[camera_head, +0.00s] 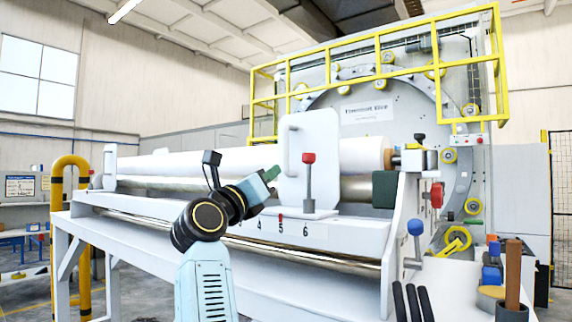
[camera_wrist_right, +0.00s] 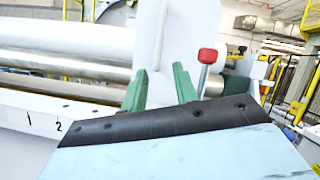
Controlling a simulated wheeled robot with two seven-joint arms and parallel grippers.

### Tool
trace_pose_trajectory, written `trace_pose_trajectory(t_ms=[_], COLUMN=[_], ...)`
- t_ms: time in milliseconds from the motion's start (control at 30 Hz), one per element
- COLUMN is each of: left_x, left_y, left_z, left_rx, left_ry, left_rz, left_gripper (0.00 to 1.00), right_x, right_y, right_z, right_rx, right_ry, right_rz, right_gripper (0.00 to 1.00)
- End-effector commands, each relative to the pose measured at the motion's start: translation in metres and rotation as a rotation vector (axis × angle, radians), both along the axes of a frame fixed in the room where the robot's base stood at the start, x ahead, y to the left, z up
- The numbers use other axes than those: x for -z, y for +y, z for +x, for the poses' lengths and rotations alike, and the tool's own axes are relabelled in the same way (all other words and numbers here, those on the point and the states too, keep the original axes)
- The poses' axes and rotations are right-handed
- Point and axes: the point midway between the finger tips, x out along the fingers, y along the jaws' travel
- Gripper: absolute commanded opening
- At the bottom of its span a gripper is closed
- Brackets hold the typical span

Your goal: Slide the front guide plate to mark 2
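The front guide plate (camera_head: 318,140) is an upright white plate with a white handle on its left side. It stands on the front rail, and its small red pointer (camera_head: 280,217) is by mark 5. A red-knobbed lever (camera_head: 308,159) rises upright from the plate's base and shows in the wrist view (camera_wrist_right: 207,57). My right gripper (camera_head: 271,174) is at the plate's left edge, near the handle. In the wrist view its green fingers (camera_wrist_right: 160,88) are apart with white plate or handle between or behind them; contact cannot be told. My left gripper is not in view.
Marks 1 and 2 (camera_wrist_right: 58,126) show on the rail in the wrist view. A white roll (camera_head: 350,155) lies behind the plate. A blue-knobbed lever (camera_head: 415,228) and a table with tools (camera_head: 455,285) are at the right. The rail left of the gripper looks clear.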

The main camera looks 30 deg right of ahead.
Motion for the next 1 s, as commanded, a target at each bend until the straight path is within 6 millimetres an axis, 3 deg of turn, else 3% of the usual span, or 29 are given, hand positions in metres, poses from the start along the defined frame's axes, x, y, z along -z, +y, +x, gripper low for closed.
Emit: trace_pose_trajectory(t_ms=[33,200,467,633,1000], left_x=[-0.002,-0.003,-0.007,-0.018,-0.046], left_y=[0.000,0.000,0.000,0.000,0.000], left_z=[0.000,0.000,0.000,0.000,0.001], left_rx=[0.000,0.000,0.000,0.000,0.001], left_ry=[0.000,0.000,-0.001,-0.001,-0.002], left_rz=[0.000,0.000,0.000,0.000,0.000], left_gripper=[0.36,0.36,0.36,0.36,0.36], right_x=[-0.021,-0.052,-0.064,-0.065,-0.066], right_y=[0.002,0.014,0.021,0.000,-0.064], right_z=[-0.006,-0.017,-0.019,-0.006,0.036], right_rx=[-0.029,-0.115,-0.165,-0.162,-0.158], right_ry=[-0.047,-0.110,-0.118,-0.117,-0.117], right_rz=[0.115,0.402,0.537,0.538,0.531], right_gripper=[0.29,0.29,0.29,0.29,0.29])
